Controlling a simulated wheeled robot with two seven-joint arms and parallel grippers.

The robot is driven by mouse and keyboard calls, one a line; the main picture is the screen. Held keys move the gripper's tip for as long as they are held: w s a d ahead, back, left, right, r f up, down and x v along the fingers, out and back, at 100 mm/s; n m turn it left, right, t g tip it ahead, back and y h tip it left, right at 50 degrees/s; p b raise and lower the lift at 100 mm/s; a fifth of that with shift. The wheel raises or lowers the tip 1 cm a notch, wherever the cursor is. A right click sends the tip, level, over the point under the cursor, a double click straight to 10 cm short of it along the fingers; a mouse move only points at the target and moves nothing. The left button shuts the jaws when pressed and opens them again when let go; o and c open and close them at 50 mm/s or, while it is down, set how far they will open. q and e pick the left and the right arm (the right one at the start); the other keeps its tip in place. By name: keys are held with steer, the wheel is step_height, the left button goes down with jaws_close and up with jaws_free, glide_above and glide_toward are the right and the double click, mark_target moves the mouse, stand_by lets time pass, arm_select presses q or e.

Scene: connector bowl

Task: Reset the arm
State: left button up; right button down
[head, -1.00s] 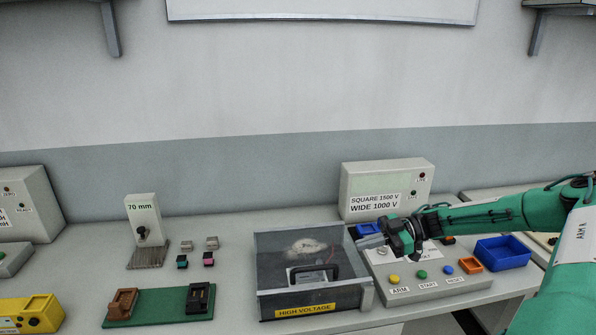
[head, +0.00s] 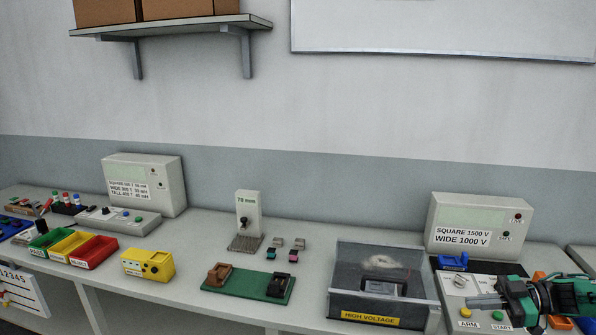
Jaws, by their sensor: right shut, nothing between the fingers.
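My right gripper (head: 474,303) is at the lower right of the head view, its grey fingers pointing left. It is shut and empty. The green right arm comes in from the right edge, and most of it is outside the picture. The gripper is over the control panel (head: 447,305), which has a yellow ARM button (head: 465,313) and a green START button (head: 497,315). The gripper and wrist hide the panel's right part. I cannot tell whether the fingers touch the panel. My left gripper is not in view.
A clear-lidded HIGH VOLTAGE box (head: 369,320) stands left of the gripper. A tester (head: 510,215) marked SQUARE 1500 V stands behind. A green fixture board (head: 248,283), yellow device (head: 148,264) and coloured bins (head: 96,252) lie further left. A shelf (head: 185,25) hangs above.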

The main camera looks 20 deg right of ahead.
steer(key=s+a+f+m+t+h, duration=0.1)
steer(key=a+f+m+t+h, duration=0.2)
steer(key=a+f, duration=0.8)
steer(key=s+a+f+m+t+h, duration=0.1)
steer(key=s+a+f+m+h, duration=0.3)
steer(key=a+f, duration=0.7)
steer(key=s+a+r+m+g+h, duration=0.1)
steer(key=s+a+m+g+h, duration=0.2)
steer(key=s+a, duration=0.4)
steer(key=s+a+r+m+g+h, duration=0.1)
steer(key=s+a+g+h, duration=0.3)
steer(key=s, duration=0.5)
step_height(320, 180, down, 30)
steer(key=g, duration=0.3)
steer(key=s+d+f, duration=0.1)
steer(key=s+f, duration=0.8)
steer(key=f, duration=0.1)
steer(key=s+d+f, duration=0.2)
steer(key=s+f, duration=0.8)
steer(key=shift+s+d+f+g+y, duration=0.25)
steer(key=shift+s+f+g+y, duration=0.05)
steer(key=shift+g, duration=0.1)
